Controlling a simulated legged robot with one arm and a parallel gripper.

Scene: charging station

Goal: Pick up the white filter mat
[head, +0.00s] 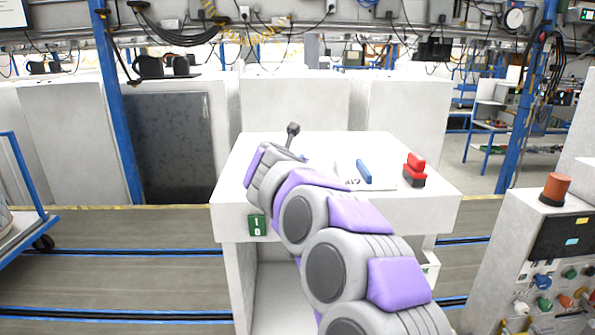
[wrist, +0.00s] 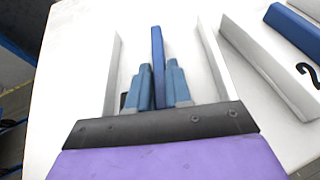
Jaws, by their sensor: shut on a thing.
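In the wrist view my gripper (wrist: 160,68) is shut, its two blue-grey fingers on either side of an upright blue handle (wrist: 158,45). White side walls (wrist: 211,60) stand left and right of the handle, which looks like part of a white filter mat. Whether it touches the table cannot be told. A second white block with a blue handle (wrist: 294,28) and a black "2" lies to the right. It also shows in the head view (head: 364,172). My arm hides the gripper and the held piece in the head view.
The white table (head: 325,145) carries a red and black block (head: 414,170) at its right. A dark lever-like piece (head: 292,132) sticks up behind my arm. A control cabinet (head: 552,255) stands at the right, a blue-framed cart (head: 25,210) at the left.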

